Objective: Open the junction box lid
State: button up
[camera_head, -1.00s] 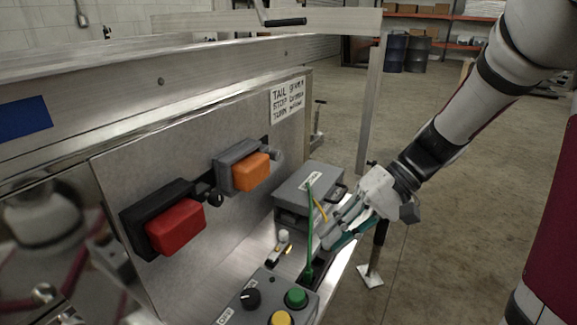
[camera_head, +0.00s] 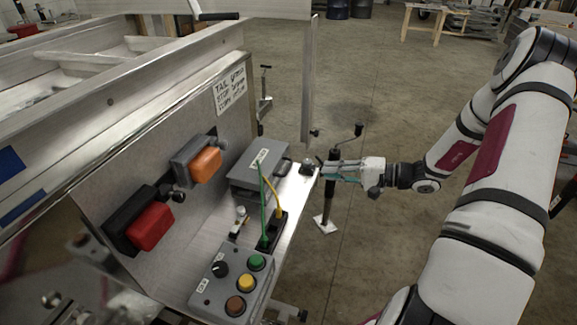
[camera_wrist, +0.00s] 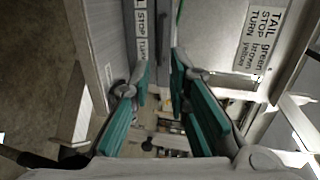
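The junction box (camera_head: 258,172) is a grey box with a small white label on its top, on the metal shelf below the upright panel. Its lid (camera_head: 263,154) looks down in the head view, but I cannot tell whether it is fully closed. My gripper (camera_head: 326,170) is to the right of the box, around the shelf's right edge, with its teal fingers pointing left and apart from the box. In the wrist view the gripper (camera_wrist: 160,100) is open, with a gap between the fingers and nothing held.
Green (camera_head: 263,205) and yellow wires stand at the box's front. A control box with several buttons (camera_head: 232,280) is nearer. Red (camera_head: 149,226) and orange lamps (camera_head: 205,164) project from the panel. A black crank post (camera_head: 331,195) stands behind my gripper. Open floor is right.

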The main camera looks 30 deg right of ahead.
aim_at(288, 169)
jog(key=b+x, duration=0.1)
jog(key=x, duration=1.2)
jog(key=shift+w+a, duration=0.25)
jog(key=shift+c, duration=0.3)
grip_shut()
